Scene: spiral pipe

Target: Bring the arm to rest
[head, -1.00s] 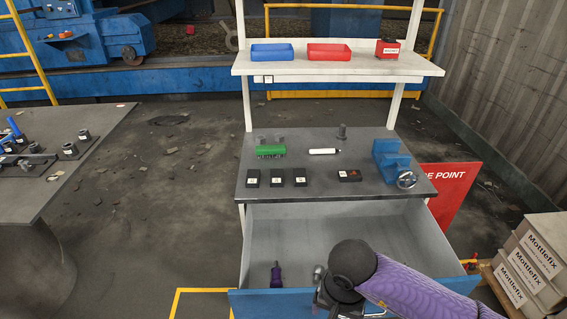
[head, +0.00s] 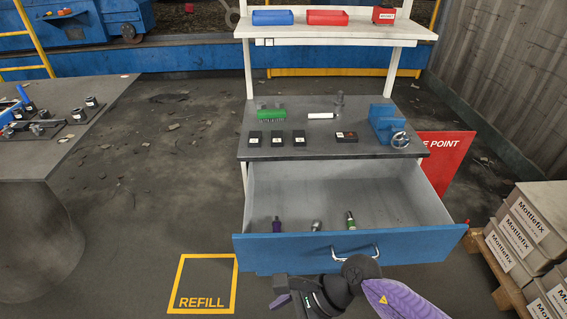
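My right arm comes in from the lower right, and its gripper (head: 284,296) is low in front of the open drawer (head: 400,249). The fingers are dark and seen at a slant, so I cannot tell whether they are open or shut. The wrist overlaps the lower edge of the drawer front, close to the drawer handle (head: 354,254); I cannot tell if they touch. My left gripper is not in view. In the drawer are a purple-handled tool (head: 277,226), a small grey metal piece (head: 316,226) and a green item (head: 351,221).
The workbench (head: 370,151) holds a green block (head: 271,115), several dark boxes and a blue vise (head: 387,122). Stacked boxes (head: 530,225) stand on a pallet at right. A second table (head: 40,165) is at left. The marked floor square (head: 205,284) is empty.

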